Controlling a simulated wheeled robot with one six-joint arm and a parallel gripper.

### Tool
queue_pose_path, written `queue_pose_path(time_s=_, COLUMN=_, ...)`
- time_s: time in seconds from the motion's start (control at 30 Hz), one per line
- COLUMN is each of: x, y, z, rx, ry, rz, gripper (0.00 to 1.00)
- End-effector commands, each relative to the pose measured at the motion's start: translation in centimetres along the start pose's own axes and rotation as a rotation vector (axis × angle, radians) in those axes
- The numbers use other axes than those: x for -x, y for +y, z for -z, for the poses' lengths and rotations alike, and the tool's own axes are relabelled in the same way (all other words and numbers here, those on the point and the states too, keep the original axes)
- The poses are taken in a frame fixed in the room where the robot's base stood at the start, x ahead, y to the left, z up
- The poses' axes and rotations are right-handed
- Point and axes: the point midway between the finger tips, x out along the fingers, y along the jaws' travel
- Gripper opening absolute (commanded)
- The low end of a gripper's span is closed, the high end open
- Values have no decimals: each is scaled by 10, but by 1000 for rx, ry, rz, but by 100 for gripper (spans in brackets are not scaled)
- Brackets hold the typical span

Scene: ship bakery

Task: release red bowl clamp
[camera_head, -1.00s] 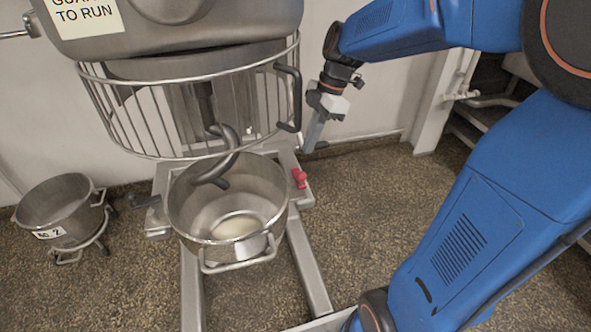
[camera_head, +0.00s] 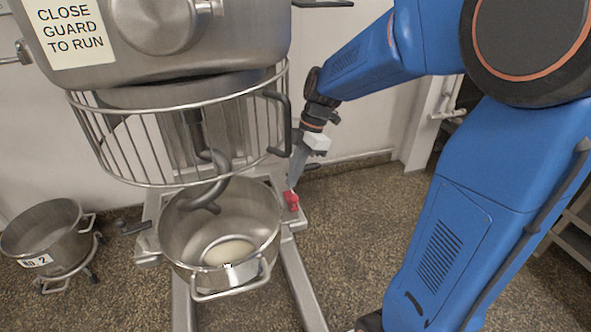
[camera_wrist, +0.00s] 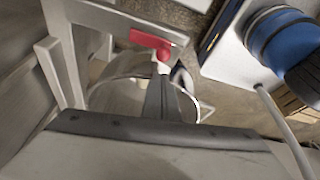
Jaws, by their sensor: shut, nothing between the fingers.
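The red clamp (camera_head: 291,200) sits on the mixer's bowl support, at the right side of the steel mixing bowl (camera_head: 175,232). In the wrist view the red clamp (camera_wrist: 150,40) lies just beyond the fingertips, with a small pale stem below its right end. My gripper (camera_head: 291,187) points down with its tips right by the clamp; it also shows in the wrist view (camera_wrist: 163,78), shut and empty. I cannot tell whether the tips touch the clamp. A pale lump of dough (camera_head: 229,252) lies in the bowl.
The wire guard (camera_head: 130,150) and dough hook (camera_head: 212,190) hang over the bowl, with a black guard handle (camera_head: 287,115) near my wrist. A second bowl (camera_head: 45,235) on a wheeled stand is at the left.

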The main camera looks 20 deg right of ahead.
Motion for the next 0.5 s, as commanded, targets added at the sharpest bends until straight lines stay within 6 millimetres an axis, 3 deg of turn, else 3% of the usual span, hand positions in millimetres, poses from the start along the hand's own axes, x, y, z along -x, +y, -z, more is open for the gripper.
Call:
queue_pose_path(time_s=0.2, x=-35, y=-1, z=0, rx=0, ry=0, rz=4, gripper=0)
queue_pose_path(time_s=0.5, x=-57, y=0, z=0, rx=0, ry=0, rz=1, gripper=0)
